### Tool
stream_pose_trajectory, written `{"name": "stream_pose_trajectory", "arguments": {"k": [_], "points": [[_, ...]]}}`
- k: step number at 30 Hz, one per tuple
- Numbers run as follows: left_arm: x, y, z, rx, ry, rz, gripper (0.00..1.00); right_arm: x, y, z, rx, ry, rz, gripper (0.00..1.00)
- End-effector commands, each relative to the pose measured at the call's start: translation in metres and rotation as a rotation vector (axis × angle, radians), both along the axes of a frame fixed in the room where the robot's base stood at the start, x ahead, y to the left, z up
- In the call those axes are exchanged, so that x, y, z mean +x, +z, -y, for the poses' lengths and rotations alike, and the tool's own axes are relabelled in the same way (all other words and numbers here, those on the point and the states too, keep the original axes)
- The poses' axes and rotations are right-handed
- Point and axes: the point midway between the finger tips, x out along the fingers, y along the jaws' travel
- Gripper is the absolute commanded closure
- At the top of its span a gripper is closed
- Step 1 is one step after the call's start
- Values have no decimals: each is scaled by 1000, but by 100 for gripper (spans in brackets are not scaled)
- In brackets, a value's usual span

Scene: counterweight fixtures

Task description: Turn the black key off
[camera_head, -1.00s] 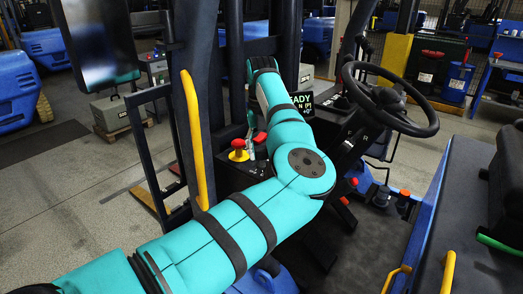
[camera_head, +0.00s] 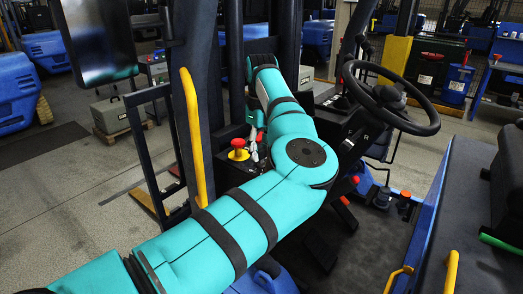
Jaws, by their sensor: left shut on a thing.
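My left arm, in teal padding, reaches in from the lower left and bends back over the dash panel. My left gripper (camera_head: 255,148) is low at the panel, just right of the red mushroom button on its yellow base (camera_head: 238,149). Its grey fingers are partly hidden by the arm, and it is shut. The black key is not clearly visible; it is hidden at the fingers. The dash display (camera_head: 304,100) beside the forearm is dark, with no lit text showing. My right gripper is not in view.
A black steering wheel (camera_head: 391,98) stands to the right of the arm. A yellow grab handle (camera_head: 193,137) on a dark post is to the left. The seat (camera_head: 470,220) fills the right side. Pedals (camera_head: 321,250) are on the floor below.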

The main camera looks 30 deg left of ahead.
Motion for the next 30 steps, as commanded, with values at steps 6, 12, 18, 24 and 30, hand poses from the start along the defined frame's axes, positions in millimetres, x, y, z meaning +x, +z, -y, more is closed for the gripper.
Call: {"name": "stream_pose_trajectory", "arguments": {"k": [6,12,18,24,30], "points": [[1,1,0,2,100,4,97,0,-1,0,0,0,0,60],[1,1,-1,2,144,3,97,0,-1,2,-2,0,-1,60],[0,1,-1,3,155,4,97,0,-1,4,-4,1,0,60],[0,1,-1,3,155,4,97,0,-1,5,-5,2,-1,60],[0,1,-1,3,154,3,46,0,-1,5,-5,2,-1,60]]}}
